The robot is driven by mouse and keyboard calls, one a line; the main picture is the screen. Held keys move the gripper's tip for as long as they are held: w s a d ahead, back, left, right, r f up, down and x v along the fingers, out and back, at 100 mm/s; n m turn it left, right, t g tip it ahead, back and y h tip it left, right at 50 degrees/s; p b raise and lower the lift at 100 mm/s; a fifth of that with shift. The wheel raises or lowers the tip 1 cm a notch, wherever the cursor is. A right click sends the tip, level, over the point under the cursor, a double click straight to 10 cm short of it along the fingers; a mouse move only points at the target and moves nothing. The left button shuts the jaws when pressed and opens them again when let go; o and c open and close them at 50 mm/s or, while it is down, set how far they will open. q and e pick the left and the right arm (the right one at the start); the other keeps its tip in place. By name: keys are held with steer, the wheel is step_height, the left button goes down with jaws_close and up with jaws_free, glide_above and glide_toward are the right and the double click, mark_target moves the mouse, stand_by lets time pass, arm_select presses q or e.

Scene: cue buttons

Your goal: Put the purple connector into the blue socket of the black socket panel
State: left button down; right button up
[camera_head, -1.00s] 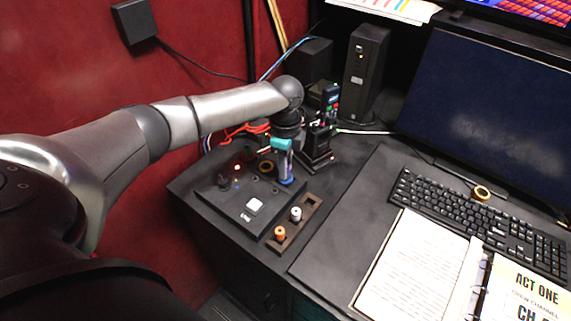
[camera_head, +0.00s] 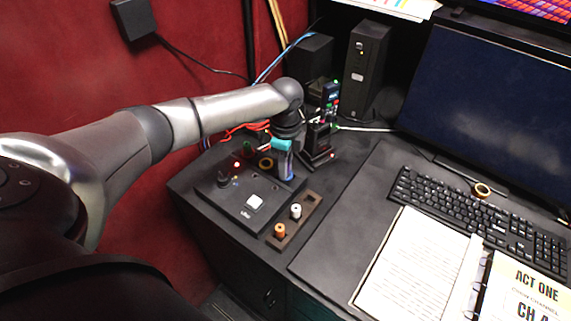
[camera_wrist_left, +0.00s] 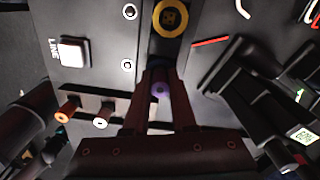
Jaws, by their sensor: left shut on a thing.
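The black socket panel (camera_head: 225,201) lies on the desk's left part, with a white button, a red light and a yellow-ringed socket (camera_head: 266,164). My left gripper (camera_head: 285,175) is over the panel's right edge, beside the yellow ring. In the left wrist view my left gripper (camera_wrist_left: 160,105) is shut on the purple connector (camera_wrist_left: 160,89), which points at the panel. A dark bluish spot just beyond the connector may be the blue socket, mostly hidden by it. I cannot tell whether the connector is in it. My right gripper is not in view.
A dark holder (camera_head: 312,211) with a white connector (camera_head: 296,211) and an orange connector (camera_head: 279,230) stands in front of the panel. A handheld device on a stand (camera_head: 329,98) is close behind the gripper. A keyboard (camera_head: 480,220) and binder lie to the right.

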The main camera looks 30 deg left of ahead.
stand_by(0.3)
arm_select(q)
steer(key=c, duration=0.5)
jaws_free()
steer(key=shift+r, duration=0.1)
step_height(320, 180, up, 7)
steer(key=p, duration=0.8)
stand_by(0.6)
